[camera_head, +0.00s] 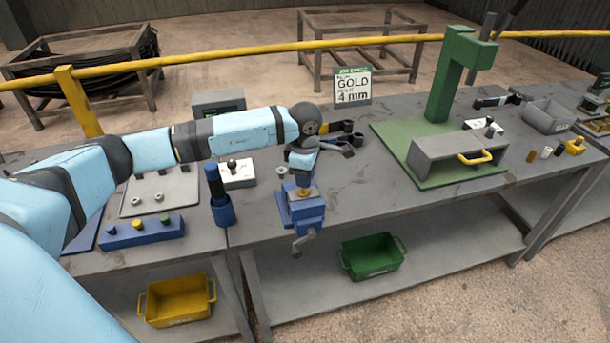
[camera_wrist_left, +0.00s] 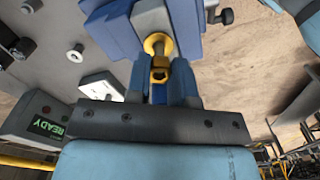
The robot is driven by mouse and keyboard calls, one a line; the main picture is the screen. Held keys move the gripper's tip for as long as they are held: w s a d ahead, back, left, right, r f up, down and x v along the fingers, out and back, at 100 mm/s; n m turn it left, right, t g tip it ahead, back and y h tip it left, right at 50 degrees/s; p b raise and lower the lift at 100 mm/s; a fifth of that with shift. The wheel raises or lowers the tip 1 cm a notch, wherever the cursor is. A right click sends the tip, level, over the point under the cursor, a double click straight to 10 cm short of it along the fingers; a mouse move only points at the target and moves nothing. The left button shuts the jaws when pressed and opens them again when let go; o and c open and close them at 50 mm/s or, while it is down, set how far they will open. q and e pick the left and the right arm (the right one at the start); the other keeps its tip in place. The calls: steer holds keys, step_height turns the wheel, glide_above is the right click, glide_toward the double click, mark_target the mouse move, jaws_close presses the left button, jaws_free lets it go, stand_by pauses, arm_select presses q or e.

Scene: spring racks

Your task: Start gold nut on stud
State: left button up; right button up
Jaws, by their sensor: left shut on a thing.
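The blue vise (camera_head: 303,212) stands at the front edge of the bench, with its crank hanging over the edge. My left gripper (camera_head: 303,178) points down just above it. In the left wrist view the gripper (camera_wrist_left: 165,90) is shut on the gold nut (camera_wrist_left: 160,72), which sits between the blue fingertips. A gold round flange (camera_wrist_left: 156,45) with a stud-like shaft shows at the vise jaws (camera_wrist_left: 168,20), right by the nut. Whether the nut touches or sits on the stud I cannot tell. My right gripper is not in view.
A sign (camera_head: 352,86) reads GOLD 4 mm. A green press stand (camera_head: 455,75) is at right. The bench right of the vise is fairly clear.

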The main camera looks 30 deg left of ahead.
arm_select(q)
steer(key=shift+f, duration=0.15)
steer(key=o, duration=1.3)
steer(key=shift+r+p, duration=1.55)
steer(key=shift+r, duration=2)
steer(key=shift+d+f, duration=0.1)
